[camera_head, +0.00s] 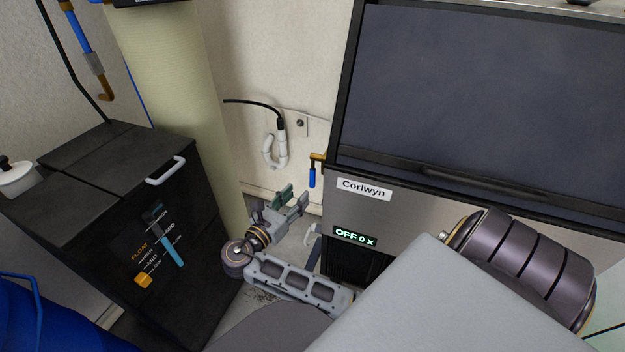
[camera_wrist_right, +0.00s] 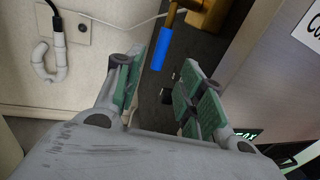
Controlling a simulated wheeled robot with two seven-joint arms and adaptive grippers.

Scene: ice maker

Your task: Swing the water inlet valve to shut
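The water inlet valve has a brass body (camera_head: 318,157) and a blue lever (camera_head: 312,176) that hangs straight down at the left edge of the ice maker (camera_head: 340,210). In the right wrist view the blue lever (camera_wrist_right: 161,49) hangs below the brass fitting (camera_wrist_right: 205,14), slightly tilted. My right gripper (camera_head: 296,197) is open and empty, below and a little left of the lever. In the right wrist view the lever appears beyond the gap between the green-padded fingers (camera_wrist_right: 166,82), with no visible contact. My left gripper is out of view.
The ice maker's display (camera_head: 355,237) reads "OFF". A white drain trap (camera_head: 274,150) with a black hose is on the wall to the left. A pale column (camera_head: 170,80) and a black box (camera_head: 110,220) with a blue-handled lever (camera_head: 168,240) stand further left.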

